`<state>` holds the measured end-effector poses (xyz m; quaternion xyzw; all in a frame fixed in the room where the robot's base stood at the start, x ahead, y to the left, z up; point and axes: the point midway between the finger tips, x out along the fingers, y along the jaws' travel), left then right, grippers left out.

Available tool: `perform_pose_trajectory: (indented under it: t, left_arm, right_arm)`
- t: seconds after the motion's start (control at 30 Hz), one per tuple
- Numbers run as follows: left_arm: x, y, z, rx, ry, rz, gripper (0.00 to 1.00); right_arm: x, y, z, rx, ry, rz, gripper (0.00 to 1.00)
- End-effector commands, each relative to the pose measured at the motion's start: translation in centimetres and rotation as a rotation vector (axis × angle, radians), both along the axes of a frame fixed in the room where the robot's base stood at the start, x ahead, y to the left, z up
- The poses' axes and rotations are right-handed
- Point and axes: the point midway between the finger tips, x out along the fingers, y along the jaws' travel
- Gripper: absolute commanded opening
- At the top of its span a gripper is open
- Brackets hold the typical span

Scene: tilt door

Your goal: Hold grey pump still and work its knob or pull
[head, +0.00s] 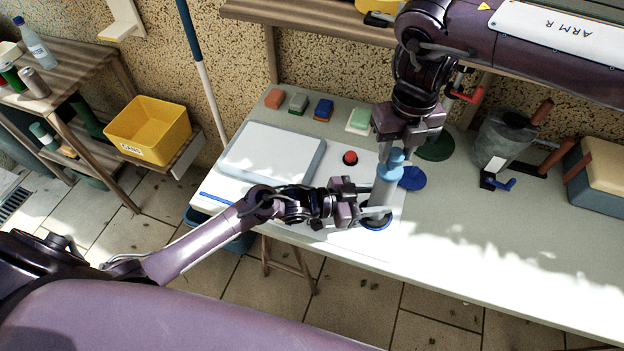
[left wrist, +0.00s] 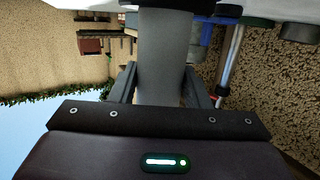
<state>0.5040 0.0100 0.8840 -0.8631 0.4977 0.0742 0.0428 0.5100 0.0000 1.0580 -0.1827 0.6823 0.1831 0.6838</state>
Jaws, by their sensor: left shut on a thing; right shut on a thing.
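The grey pump (head: 382,194) stands upright on the table, with a dark base and a light blue top (head: 396,162). My left gripper (head: 372,208) comes in from the left and is shut around the pump's lower body. In the left wrist view the grey body (left wrist: 165,55) runs between my left gripper's two fingers (left wrist: 165,88). My right gripper (head: 395,152) comes down from above and is shut on the light blue knob at the top. Its fingers partly hide the knob.
A red button (head: 350,158) and a pale board (head: 272,152) lie to the left. A blue disc (head: 411,178) and a green disc (head: 436,147) lie just right of the pump. A grey bucket (head: 503,135) stands farther right. The table's front right is clear.

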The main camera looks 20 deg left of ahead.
Motion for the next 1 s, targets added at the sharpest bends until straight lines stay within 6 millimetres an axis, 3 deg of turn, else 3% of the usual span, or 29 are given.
perform_pose_trajectory:
  t: [1.0]
  left_arm:
    - [-0.1, 0.0, -0.2, 0.002, 0.004, -0.002, 0.21]
  right_arm:
    - [0.0, 0.0, 9.0, 0.001, -0.003, 0.000, 0.13]
